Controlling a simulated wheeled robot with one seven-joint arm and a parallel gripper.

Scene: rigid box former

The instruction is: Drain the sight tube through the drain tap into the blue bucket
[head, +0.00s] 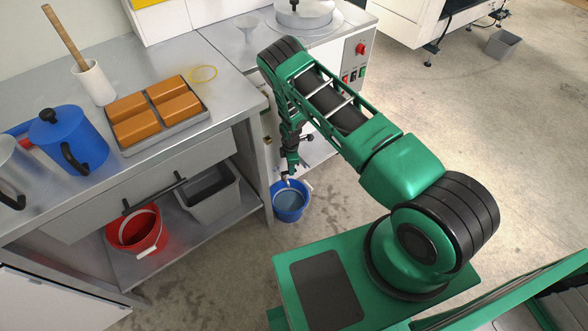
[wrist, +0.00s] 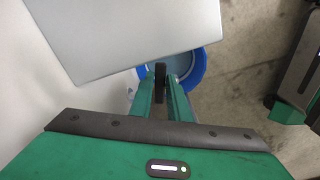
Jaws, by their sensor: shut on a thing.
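The blue bucket (head: 304,208) stands on the floor beside the steel cabinet, below my gripper (head: 291,168). Its inside looks grey-blue, and I cannot tell whether that is liquid. In the wrist view its rim (wrist: 200,68) shows beyond my fingers. There my gripper (wrist: 160,88) is shut on a small black piece (wrist: 160,72), which looks like the drain tap's handle. A small pale part (head: 286,177) shows just above the bucket, perhaps the tap's spout. I cannot make out the sight tube; my arm covers much of the cabinet front.
The cabinet (head: 362,62) has a red knob and switches. A workbench (head: 232,100) at the left carries a blue jug (head: 80,135) and a tray of orange-brown blocks (head: 165,135). A red bucket (head: 128,236) and grey bin (head: 208,192) sit below.

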